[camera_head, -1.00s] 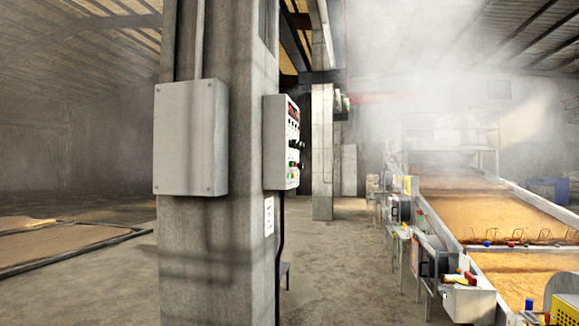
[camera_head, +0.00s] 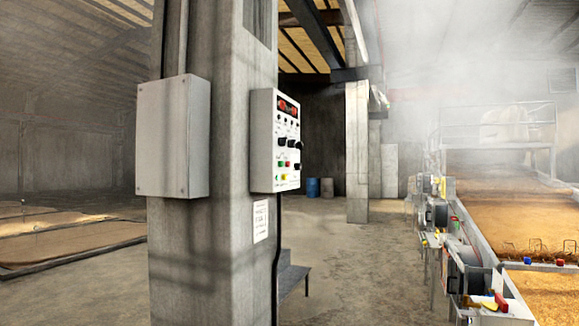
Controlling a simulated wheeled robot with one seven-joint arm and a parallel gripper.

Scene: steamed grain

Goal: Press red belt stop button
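A white control panel (camera_head: 275,142) is mounted on the right face of the concrete column, seen at an angle. It has a red display at the top, dark knobs, and small green and red buttons lower down. A small red button (camera_head: 287,164) sits beside a green one on it. Labels are too small to read, so I cannot tell which is the belt stop. My gripper is not in view.
The concrete column (camera_head: 212,255) stands close, with a grey box (camera_head: 172,137) on it. A small step stool (camera_head: 292,277) is behind it. The grain belt machine (camera_head: 505,225) runs along the right under steam. Concrete floor (camera_head: 365,265) is clear between column and machine.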

